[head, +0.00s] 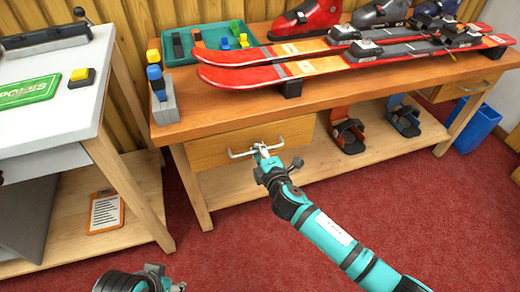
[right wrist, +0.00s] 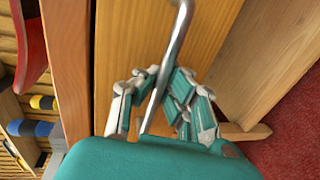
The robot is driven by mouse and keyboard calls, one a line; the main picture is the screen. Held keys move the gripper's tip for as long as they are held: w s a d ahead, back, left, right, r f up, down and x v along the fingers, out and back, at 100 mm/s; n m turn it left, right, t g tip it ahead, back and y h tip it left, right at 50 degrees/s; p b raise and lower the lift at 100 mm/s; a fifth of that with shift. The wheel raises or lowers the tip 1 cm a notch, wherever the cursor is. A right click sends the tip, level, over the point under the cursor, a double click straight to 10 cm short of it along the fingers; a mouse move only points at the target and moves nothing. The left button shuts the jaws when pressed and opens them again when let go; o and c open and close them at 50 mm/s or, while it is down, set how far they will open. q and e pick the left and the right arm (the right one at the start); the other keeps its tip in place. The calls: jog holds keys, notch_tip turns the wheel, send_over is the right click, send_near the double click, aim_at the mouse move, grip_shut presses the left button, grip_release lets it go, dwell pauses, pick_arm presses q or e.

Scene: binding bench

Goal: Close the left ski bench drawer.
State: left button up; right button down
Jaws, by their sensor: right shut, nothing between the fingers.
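The left ski bench drawer (head: 215,148) is a wooden front under the left end of the bench top, with a metal bar handle (head: 240,153). Its front looks close to flush with the bench; any small gap is hard to judge. My right gripper (head: 265,150) is at the right part of the handle. In the right wrist view the gripper (right wrist: 160,78) is shut with nothing held, its fingers close around the handle bar (right wrist: 180,35) by the drawer front (right wrist: 125,45). My left gripper (head: 158,275) is at the bottom edge, away from the bench, its fingers unclear.
Red skis (head: 240,75), boots (head: 305,20) and a green tray (head: 180,48) are on the bench top (head: 215,115). Snowboard bindings (head: 350,135) stand on the lower shelf. A white-topped table (head: 35,115) is at the left. A blue bin (head: 478,125) stands at the right. Red carpet is clear in front.

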aim_at(257, 142)
jog(key=shift+w, duration=0.2)
jog(key=x, duration=0.1)
jog(key=b+x, duration=0.1)
jog(key=x, duration=0.1)
jog(key=shift+w+a+r, duration=0.15)
jog(key=shift+w+r, duration=0.1)
jog(key=shift+w, duration=0.1)
pick_arm(q)
jog(key=w, duration=0.1)
jog(key=w+t, duration=0.1)
jog(key=w+d+t, duration=0.1)
jog(key=shift+w+d+r, duration=0.1)
jog(key=shift+w+r, duration=0.3)
pick_arm(e)
jog(key=c, duration=1.4)
grip_release()
jog(key=shift+s, duration=0.15)
jog(key=v, duration=1.2)
